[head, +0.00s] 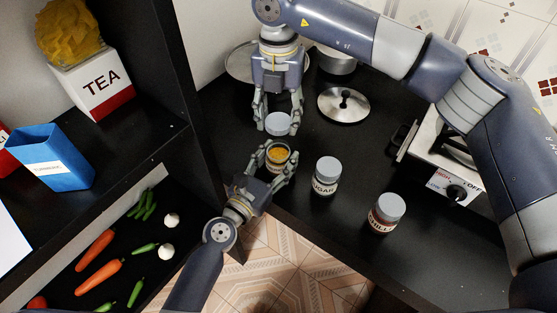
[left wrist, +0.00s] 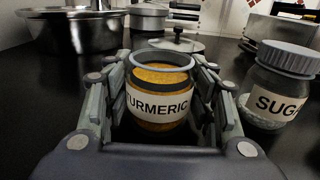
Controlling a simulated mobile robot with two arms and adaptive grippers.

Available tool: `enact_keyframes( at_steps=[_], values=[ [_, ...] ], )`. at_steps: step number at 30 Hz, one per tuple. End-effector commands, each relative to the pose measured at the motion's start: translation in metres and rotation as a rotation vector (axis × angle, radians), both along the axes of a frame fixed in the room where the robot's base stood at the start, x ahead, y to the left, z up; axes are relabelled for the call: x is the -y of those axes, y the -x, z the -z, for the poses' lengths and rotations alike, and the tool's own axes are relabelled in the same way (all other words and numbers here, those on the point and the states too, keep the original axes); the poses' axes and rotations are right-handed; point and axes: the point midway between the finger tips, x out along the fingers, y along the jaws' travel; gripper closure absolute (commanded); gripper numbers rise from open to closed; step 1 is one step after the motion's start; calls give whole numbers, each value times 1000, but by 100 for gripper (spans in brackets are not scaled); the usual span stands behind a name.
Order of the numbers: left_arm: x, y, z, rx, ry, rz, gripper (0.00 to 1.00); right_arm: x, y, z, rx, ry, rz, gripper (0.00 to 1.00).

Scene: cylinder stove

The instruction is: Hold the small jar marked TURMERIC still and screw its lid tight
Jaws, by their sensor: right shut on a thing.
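The turmeric jar (head: 278,158) stands upright and uncovered on the dark counter near its front edge, with orange-yellow powder inside. In the left wrist view, its TURMERIC label (left wrist: 158,105) faces me. My left gripper (head: 281,152) has its fingers on either side of the jar; narrow gaps seem to show beside the glass, so it looks open around it. My right gripper (head: 279,126) points down and is shut on the grey-blue lid (head: 278,122). In the head view the lid shows just beyond the jar, apart from it; the left wrist view does not show it.
A sugar jar (head: 326,178) stands close to the right of the turmeric jar, and another lidded jar (head: 386,214) stands further right. A pot lid (head: 343,105) lies behind. A stove (head: 440,160) is at the right. The shelf with vegetables (head: 100,250) is at the left.

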Motion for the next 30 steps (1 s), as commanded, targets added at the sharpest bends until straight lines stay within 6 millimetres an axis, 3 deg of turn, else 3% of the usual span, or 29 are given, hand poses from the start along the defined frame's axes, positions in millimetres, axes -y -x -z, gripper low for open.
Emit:
enact_keyframes(
  at_steps=[1, 3, 8, 18, 30],
  values=[
    [0, 0, 0, 0, 0, 0, 78, 0, 0, 0, 0, 0, 0, 64],
    [0, 0, 0, 1, -1, 0, 92, 0, 0, 0, 0, 0, 0, 64],
    [0, 0, 0, 1, -1, 0, 92, 0, 0, 7, -1, 1, 0, 64],
    [0, 0, 0, 1, -1, 0, 92, 0, 0, 49, 1, 0, 0, 64],
    [0, 0, 0, 0, 0, 0, 92, 0, 0, 50, 2, 1, 0, 64]
  ],
)
